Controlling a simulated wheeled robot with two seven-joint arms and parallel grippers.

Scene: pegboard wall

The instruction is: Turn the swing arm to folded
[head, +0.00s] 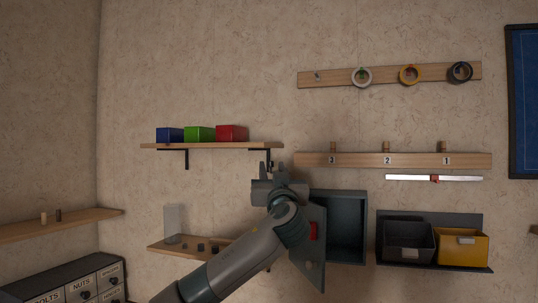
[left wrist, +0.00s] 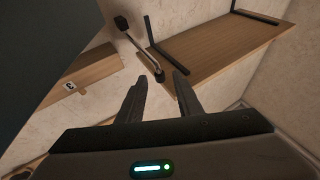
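The swing arm (left wrist: 142,52) looks like a thin metal rod with a dark knob at its upper end, in the left wrist view. It slants across the wall between the shelf and the numbered board, and its lower end appears in the gap between my fingertips. I cannot tell whether they touch. My left gripper (head: 272,170) is in front of the wall below the right end of the upper shelf; its fingers also show in the left wrist view (left wrist: 160,92), apart with nothing clearly held. In the head view the gripper mostly hides the swing arm. My right gripper is not in view.
The upper shelf (head: 212,146) holds blue, green and red boxes. The numbered peg board (head: 470,160) is to the right. A dark cabinet (head: 362,228) with its door (head: 303,266) open stands close below my gripper. Dark and yellow bins (head: 461,250) hang farther right.

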